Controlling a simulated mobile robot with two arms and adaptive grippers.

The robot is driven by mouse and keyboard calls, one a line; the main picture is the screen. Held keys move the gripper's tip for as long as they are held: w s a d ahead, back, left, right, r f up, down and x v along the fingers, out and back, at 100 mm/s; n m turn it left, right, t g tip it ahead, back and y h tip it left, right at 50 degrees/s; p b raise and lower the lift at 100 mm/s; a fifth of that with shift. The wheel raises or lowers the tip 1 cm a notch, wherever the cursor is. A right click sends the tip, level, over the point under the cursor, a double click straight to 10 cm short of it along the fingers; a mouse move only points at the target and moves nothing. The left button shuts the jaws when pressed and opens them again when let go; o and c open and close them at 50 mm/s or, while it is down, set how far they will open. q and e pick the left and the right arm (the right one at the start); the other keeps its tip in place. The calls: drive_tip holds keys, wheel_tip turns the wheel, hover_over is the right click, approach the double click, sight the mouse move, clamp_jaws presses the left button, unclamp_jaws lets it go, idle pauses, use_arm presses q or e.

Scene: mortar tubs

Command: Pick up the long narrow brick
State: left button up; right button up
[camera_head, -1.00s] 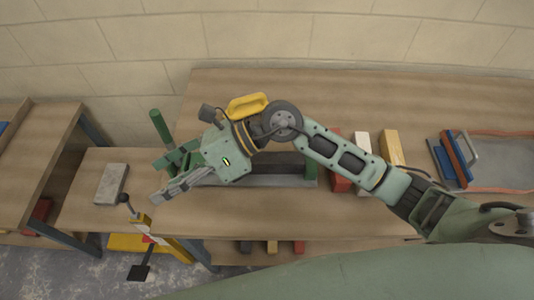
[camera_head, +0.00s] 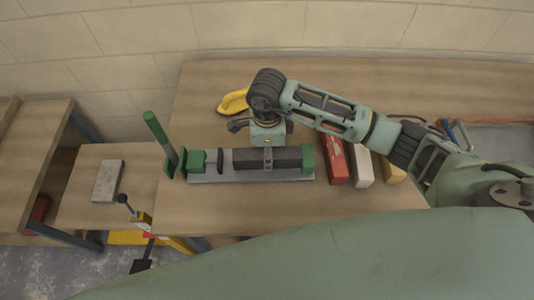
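A long, narrow dark block (camera_head: 288,158) lies lengthwise in a green and grey clamp-like tool (camera_head: 212,177) on the wooden table; it is the only long narrow brick-like piece I make out there. My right gripper (camera_head: 268,161) points down at the middle of this block. A grey finger shows against the block's near side. The far finger is hidden behind the block and wrist, so I cannot tell whether the fingers press on it. The block still sits between the tool's green plates. My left gripper is not in view.
Red (camera_head: 335,163), whitish (camera_head: 360,166) and yellow (camera_head: 390,170) bricks stand right of the tool. A yellow-handled object (camera_head: 232,102) lies behind it. A green lever (camera_head: 158,134) rises at its left end. A grey slab (camera_head: 108,180) lies on the lower left table.

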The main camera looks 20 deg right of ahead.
drive_tip(key=shift+f, duration=1.15)
clamp_jaws()
drive_tip(key=shift+r, duration=0.1)
